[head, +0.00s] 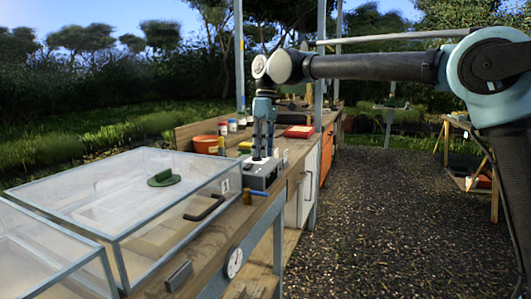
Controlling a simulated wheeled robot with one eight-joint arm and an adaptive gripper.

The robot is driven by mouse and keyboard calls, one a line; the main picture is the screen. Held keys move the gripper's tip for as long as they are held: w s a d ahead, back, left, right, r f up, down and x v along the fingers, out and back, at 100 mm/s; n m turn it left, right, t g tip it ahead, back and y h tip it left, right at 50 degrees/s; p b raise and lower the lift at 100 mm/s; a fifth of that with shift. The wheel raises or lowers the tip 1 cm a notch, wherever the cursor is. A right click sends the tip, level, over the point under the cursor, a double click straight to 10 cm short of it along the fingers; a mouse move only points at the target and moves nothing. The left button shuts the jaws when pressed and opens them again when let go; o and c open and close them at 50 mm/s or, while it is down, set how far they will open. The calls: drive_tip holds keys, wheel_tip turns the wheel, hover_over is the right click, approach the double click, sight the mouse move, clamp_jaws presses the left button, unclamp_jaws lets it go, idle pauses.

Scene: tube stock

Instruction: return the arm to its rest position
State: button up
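My arm (372,66) reaches in from the right, and its far end bends down over the wooden workbench. My gripper (263,152) points downward at the bench's back part, just above or in front of a small grey box (262,178). Its fingers look close together and parallel. The view is too small to show whether they are apart, touching the box or holding something.
An orange bowl (206,144), jars (232,125) and a red item (299,131) stand behind. A post (321,100) rises near the arm. The gravel path (370,230) is clear. A wooden table (470,150) stands right.

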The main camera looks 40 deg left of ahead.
idle(0.3)
drive_tip(key=w+d+m+y, duration=0.1)
drive_tip(key=w+d+m, duration=0.4)
drive_tip(key=w+d, duration=1.3)
drive_tip(key=w+d+f+m+t, duration=0.1)
drive_tip(key=w+d+f+m, duration=0.15)
drive_tip(key=d, duration=0.85)
drive_tip(key=w+d+f+m+t, duration=0.1)
drive_tip(key=w+d+m, duration=0.2)
drive_tip(key=d, duration=0.9)
drive_tip(key=s+d+f+m+t, duration=0.15)
drive_tip(key=d+f, duration=0.25)
drive_tip(key=d, duration=0.5)
drive_tip(key=s+d+f+m, duration=0.3)
drive_tip(key=d+f, duration=0.1)
drive_tip(key=d, duration=0.5)
drive_tip(key=s+d+f+m, duration=0.3)
drive_tip(key=s+d+f, duration=0.2)
drive_tip(key=f, duration=0.3)
drive_tip(key=s+d+f+m, duration=0.3)
drive_tip(key=s+d+f, duration=0.2)
drive_tip(key=d+f, duration=0.3)
drive_tip(key=shift+d+t, duration=0.3)
drive_tip(key=shift+t, duration=0.15)
